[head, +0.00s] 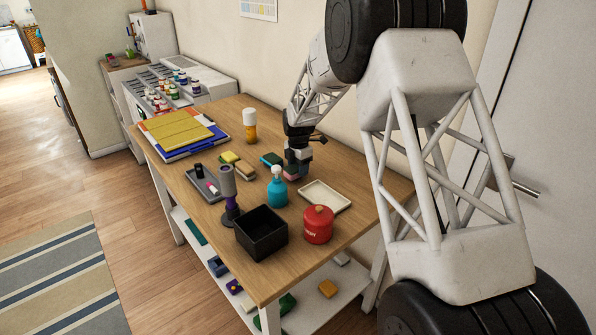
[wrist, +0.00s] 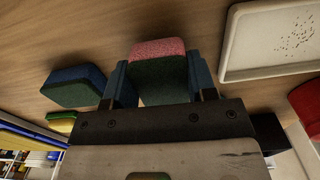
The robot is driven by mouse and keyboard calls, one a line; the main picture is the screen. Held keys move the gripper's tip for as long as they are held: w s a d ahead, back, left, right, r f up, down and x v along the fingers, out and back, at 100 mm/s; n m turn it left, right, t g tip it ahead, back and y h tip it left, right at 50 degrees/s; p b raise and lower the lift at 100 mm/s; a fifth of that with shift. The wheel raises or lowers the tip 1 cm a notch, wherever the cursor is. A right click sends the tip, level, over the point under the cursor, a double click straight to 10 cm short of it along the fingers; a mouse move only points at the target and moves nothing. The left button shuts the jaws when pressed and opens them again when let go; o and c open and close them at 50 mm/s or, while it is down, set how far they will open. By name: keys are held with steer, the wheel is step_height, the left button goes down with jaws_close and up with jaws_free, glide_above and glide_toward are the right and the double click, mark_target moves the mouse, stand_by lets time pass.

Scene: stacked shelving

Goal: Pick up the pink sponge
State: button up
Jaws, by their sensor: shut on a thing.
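The pink sponge (wrist: 158,48) has a pink layer and a dark green layer. It sits between the two blue-grey fingers of my gripper (wrist: 160,78) in the wrist view, and the fingers are shut on it. In the head view, my gripper (head: 296,166) points down over the wooden table, with the pink sponge (head: 291,174) partly hidden at its tips. I cannot tell whether the sponge touches the table or hangs just above it.
A blue-and-green sponge (wrist: 76,87) lies close beside my gripper. Yellow sponges (head: 230,157), a teal bottle (head: 277,190), a cream tray (head: 324,197), a red canister (head: 318,225) and a black box (head: 262,242) stand around on the table (head: 200,255).

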steer(key=shift+r, duration=0.65)
steer(key=shift+s+r, duration=0.2)
steer(key=shift+r, duration=0.1)
steer(key=s+d, duration=0.1)
steer(key=s, duration=0.4)
steer(key=s+d+r, duration=0.1)
steer(key=s+d, duration=0.1)
steer(key=s, duration=0.3)
steer(key=s+d, duration=0.1)
steer(key=s, duration=0.4)
steer(key=shift+d+r, duration=0.2)
steer(key=shift+d, duration=0.05)
steer(key=shift+o, duration=1.1)
steer(key=shift+c, duration=0.8)
steer(key=shift+w+d, duration=1.25)
steer(key=shift+d, duration=0.25)
steer(key=shift+w+d, duration=1.25)
steer(key=shift+d, duration=0.25)
steer(key=shift+f, duration=0.2)
